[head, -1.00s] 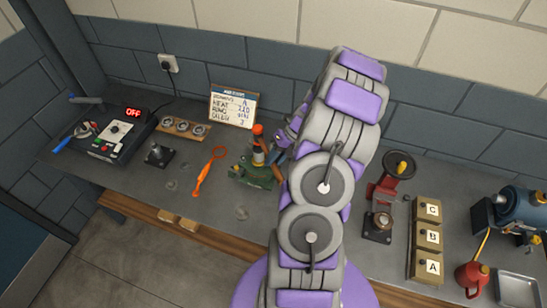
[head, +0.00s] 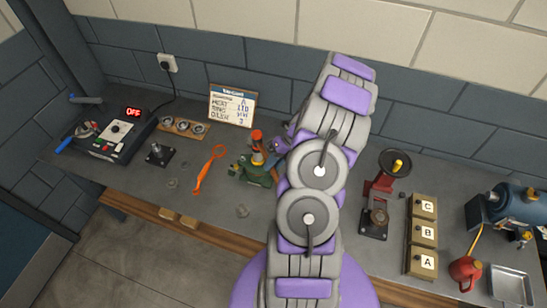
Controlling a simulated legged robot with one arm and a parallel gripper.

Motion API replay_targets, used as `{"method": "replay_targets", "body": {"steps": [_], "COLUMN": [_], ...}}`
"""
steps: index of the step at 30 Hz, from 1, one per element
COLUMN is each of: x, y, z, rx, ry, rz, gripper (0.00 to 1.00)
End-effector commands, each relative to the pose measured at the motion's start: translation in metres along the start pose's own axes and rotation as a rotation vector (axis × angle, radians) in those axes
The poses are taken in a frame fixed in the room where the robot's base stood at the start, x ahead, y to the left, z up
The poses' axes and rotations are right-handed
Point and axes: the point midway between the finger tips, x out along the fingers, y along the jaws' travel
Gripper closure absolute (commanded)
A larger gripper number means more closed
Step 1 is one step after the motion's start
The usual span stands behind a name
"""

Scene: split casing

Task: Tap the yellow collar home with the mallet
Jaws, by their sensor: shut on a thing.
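The mallet (head: 257,136) has an orange top face and a paler middle, and its head stands upright over the green vise (head: 256,178). My gripper (head: 276,146) is just right of the mallet head, shut on the mallet; my arm hides much of its far side. The fingers are small and partly hidden. I cannot make out the yellow collar; it may be hidden under the mallet head at the vise. I cannot tell whether the mallet touches anything below it.
An orange strap-like tool (head: 209,168) lies left of the vise. A controller reading OFF (head: 117,136) and a rack of rings (head: 184,127) stand farther left. Right of my arm are a red press (head: 380,187), lettered boxes (head: 422,234) and a red oil can (head: 464,270).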

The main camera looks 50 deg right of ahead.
Motion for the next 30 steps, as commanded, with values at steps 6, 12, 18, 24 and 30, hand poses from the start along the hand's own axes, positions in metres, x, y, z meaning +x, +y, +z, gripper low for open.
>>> {"method": "replay_targets", "body": {"steps": [6, 12, 18, 24, 30], "x": [0.003, 0.001, -0.012, -0.022, -0.021], "y": [0.000, 0.000, 0.010, 0.018, 0.017], "z": [-0.001, -0.001, -0.002, -0.003, -0.003], "rx": [0.002, 0.002, 0.002, 0.002, 0.002], "ry": [0.003, 0.004, 0.002, 0.001, 0.001], "rz": [-0.001, 0.000, 0.000, 0.000, 0.000], "gripper": [1.00, 1.00, 1.00, 1.00, 1.00]}}
